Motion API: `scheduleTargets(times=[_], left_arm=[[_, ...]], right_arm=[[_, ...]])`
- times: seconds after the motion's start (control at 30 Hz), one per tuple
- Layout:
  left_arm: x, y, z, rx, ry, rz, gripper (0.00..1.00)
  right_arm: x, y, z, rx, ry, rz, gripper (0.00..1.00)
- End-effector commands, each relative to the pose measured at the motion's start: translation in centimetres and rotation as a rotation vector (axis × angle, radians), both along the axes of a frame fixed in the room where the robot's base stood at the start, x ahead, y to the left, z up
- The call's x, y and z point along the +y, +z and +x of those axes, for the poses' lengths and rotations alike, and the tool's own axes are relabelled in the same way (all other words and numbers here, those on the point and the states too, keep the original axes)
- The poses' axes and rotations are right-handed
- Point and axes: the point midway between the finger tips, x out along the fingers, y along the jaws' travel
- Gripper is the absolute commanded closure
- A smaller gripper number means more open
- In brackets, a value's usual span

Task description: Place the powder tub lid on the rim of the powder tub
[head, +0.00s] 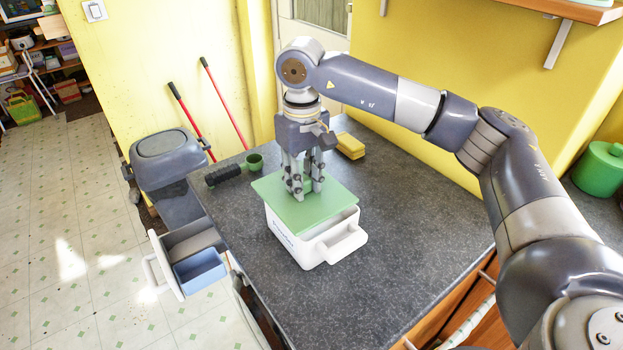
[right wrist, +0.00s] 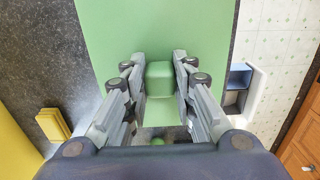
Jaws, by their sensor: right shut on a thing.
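The powder tub lid (head: 333,204) is a flat green square plate. My right gripper (head: 304,192) points down over it, shut on its green knob (right wrist: 159,76), which shows between the fingers in the right wrist view. The powder tub (head: 285,240) is a white box with a handle (head: 347,244), upright on the counter. The lid covers most of the tub's top and is shifted to the back left. A strip of the tub's top shows at the front right. I cannot tell whether lid and rim touch. My left gripper is not in view.
On the dark counter (head: 400,240), a dark cylinder (head: 224,176), a green cup (head: 255,162) and a yellow sponge (head: 350,146) lie behind the tub. The counter right of the tub is clear.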

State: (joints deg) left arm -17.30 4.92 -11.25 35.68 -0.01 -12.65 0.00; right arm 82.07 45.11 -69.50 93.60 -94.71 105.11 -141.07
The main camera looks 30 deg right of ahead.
Motion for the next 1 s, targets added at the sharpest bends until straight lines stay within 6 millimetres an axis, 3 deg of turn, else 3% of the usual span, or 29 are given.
scheduleTargets(times=[0.17,0.5,0.87,0.9,0.97,1.0], left_arm=[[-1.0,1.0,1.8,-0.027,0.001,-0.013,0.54],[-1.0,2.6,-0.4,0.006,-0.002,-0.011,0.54],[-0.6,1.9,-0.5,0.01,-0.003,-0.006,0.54],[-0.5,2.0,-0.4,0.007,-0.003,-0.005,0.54],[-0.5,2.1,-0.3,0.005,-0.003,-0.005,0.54],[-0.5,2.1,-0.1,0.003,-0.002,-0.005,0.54]], right_arm=[[-2.0,-0.1,0.6,-0.001,0.0,0.0,1.0],[-2.1,-3.5,0.6,0.001,0.001,0.0,1.0],[-2.1,-4.2,0.6,-0.001,0.001,0.0,1.0],[-2.1,-4.1,0.6,-0.002,0.001,0.0,0.71],[-2.1,-4.0,0.6,-0.001,0.001,0.0,0.57],[-2.1,-4.0,0.6,-0.001,0.001,0.0,0.55]])
